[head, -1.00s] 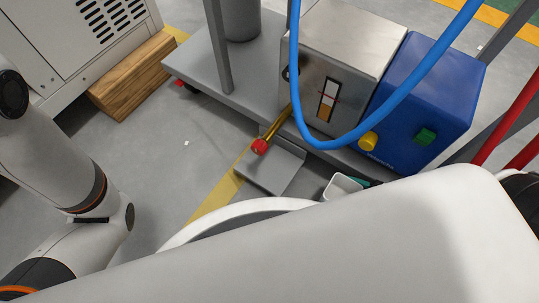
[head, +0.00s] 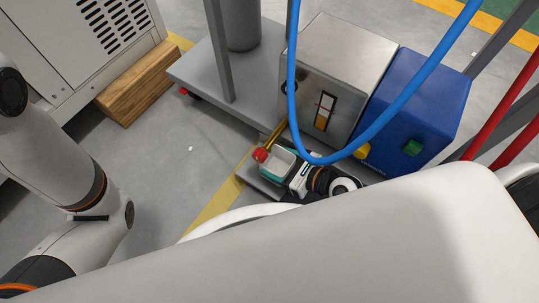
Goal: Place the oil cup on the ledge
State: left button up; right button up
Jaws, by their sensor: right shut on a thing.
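The cup is over the grey ledge (head: 257,184), just beside and below the red-tipped brass spout (head: 261,155). The cup and gripper cover most of the ledge. I cannot tell whether the cup's bottom touches the ledge. My left arm shows at the left, but its gripper is out of view.
A steel box (head: 340,70) with a level gauge and a blue box (head: 418,110) with yellow and green knobs stand behind. A blue hose (head: 395,122) loops low in front of them. A wooden block (head: 138,85) lies left. Open floor lies left of the ledge.

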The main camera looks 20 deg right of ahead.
aim_at(267, 159)
jog(key=w+a, duration=0.2)
jog(key=shift+w, duration=0.3)
jog(key=shift+s+d+f+b, duration=0.1)
jog(key=shift+s+f+b, duration=0.05)
jog(key=shift+f+b, duration=0.65)
jog(key=shift+r, duration=0.1)
jog(key=o, duration=0.8)
jog(key=shift+s+d, duration=0.1)
